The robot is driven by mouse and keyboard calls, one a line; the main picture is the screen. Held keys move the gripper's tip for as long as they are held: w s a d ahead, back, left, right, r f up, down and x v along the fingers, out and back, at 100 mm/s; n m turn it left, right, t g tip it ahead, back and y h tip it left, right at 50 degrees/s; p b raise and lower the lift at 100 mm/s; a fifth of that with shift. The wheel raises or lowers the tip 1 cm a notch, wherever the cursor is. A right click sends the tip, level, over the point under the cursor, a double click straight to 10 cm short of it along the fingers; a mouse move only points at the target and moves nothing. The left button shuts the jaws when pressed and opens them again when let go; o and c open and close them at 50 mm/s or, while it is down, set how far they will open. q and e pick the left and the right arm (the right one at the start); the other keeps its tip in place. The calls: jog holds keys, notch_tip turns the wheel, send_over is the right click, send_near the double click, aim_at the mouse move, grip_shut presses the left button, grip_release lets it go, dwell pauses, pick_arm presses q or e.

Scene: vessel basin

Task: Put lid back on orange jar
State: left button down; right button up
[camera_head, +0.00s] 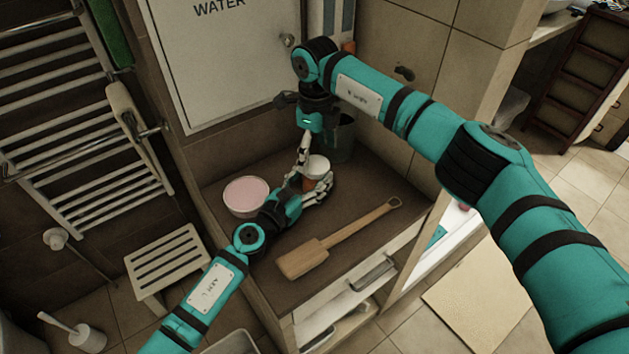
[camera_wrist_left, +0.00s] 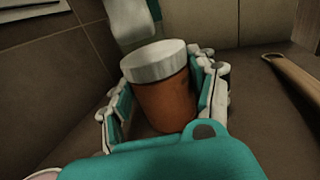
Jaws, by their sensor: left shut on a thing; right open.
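The orange jar (camera_wrist_left: 165,106) stands upright in the left wrist view, with its white lid (camera_wrist_left: 154,61) on top and looking level. In the head view, the lid (camera_head: 318,164) shows pale above a small strip of orange body (camera_head: 309,184). My left gripper (camera_head: 314,188) is shut around the jar body, a finger on each side. My right gripper (camera_head: 304,152) is open, pointing down just beside the lid. A pale finger of it (camera_wrist_left: 129,22) shows behind the lid in the left wrist view; whether it touches the lid is unclear.
A bowl with pink contents (camera_head: 246,194) stands left of the jar on the brown counter (camera_head: 345,216). A wooden brush or paddle (camera_head: 335,240) lies in front. A dark cup (camera_head: 342,138) stands behind. A white cabinet door (camera_head: 230,60) rises at the back.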

aim_at(315, 164)
jog(key=shift+f, duration=1.6)
jog(key=c, duration=1.2)
jog(key=m, duration=0.6)
jog(key=o, duration=1.3)
jog(key=shift+s+a, duration=0.1)
